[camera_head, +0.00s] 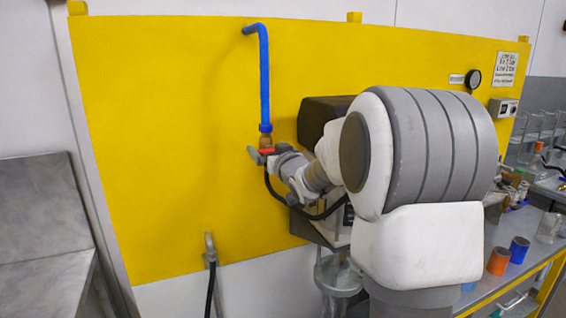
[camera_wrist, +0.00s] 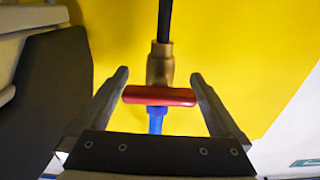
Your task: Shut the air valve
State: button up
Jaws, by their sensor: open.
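The air valve is a brass body (camera_head: 266,141) with a red handle (camera_head: 267,151), at the lower end of a blue pipe (camera_head: 264,80) against the yellow panel. In the wrist view the brass body (camera_wrist: 160,65) has a black hose above it and the blue pipe (camera_wrist: 156,119) below it. There the red handle (camera_wrist: 160,96) lies crosswise, at right angles to the pipe. My gripper (camera_wrist: 160,75) is open, with one finger at each end of the handle. Whether the fingers touch it I cannot tell. In the head view my gripper (camera_head: 264,155) partly covers the valve.
A black hose (camera_head: 272,186) hangs below the valve. A grey fitting with another hose (camera_head: 210,248) is lower left. A dark box (camera_head: 322,115) stands right of the valve, partly behind my arm. A bench with orange (camera_head: 499,261) and blue cups (camera_head: 519,248) is at right.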

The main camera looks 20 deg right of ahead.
jog(key=s, duration=1.6)
jog(key=shift+s, duration=0.25)
